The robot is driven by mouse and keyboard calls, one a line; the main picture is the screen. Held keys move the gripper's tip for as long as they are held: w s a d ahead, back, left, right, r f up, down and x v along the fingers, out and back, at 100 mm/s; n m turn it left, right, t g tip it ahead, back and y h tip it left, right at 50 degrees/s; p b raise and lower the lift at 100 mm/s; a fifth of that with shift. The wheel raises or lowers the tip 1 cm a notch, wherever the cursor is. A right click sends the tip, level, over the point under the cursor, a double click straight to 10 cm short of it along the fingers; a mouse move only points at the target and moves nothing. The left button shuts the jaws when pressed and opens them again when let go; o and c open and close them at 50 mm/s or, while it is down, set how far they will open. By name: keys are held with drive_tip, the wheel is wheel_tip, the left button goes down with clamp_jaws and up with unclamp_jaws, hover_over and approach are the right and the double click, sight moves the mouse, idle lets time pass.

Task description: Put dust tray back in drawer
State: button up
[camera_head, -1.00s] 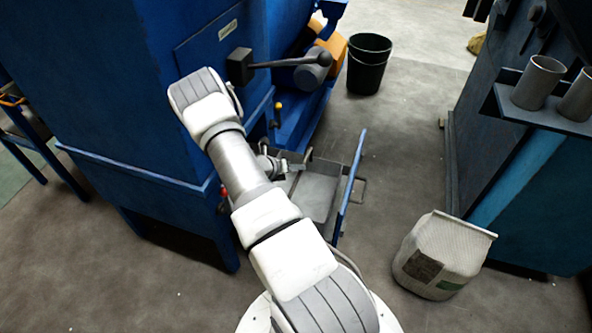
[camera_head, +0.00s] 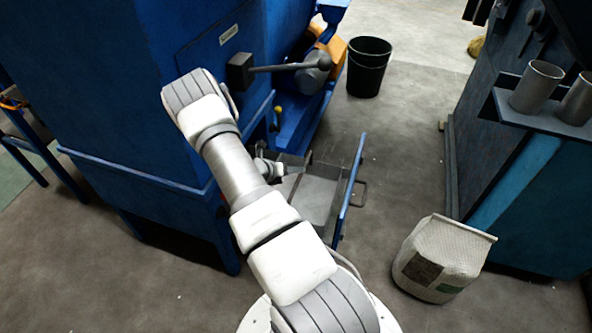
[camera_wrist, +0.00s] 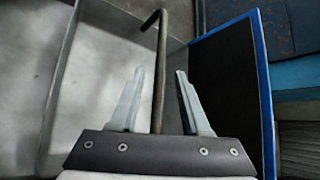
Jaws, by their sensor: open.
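The open drawer has a blue front panel (camera_head: 351,188) with a handle on its outer side, and sticks out from the blue machine. The grey metal dust tray (camera_head: 318,198) lies in the drawer; in the wrist view its pale floor and wall (camera_wrist: 110,60) fill the left. A dark bent rod (camera_wrist: 157,75), seemingly the tray's handle, stands between my fingertips in the wrist view. My gripper (camera_wrist: 160,82) is open around the rod, with a visible gap on each side. In the head view my arm partly covers the tray's near left part.
The blue machine (camera_head: 110,110) stands to the left, with a lever (camera_head: 290,65) above the drawer. A black bucket (camera_head: 368,68) stands behind. A white sack (camera_head: 443,258) sits on the floor at right, near a dark cabinet.

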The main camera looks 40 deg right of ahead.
drive_tip(key=p+v, duration=0.2)
drive_tip(key=v, duration=0.8)
drive_tip(key=shift+a+p, duration=0.15)
drive_tip(key=shift+p, duration=0.2)
drive_tip(key=shift+r, duration=0.1)
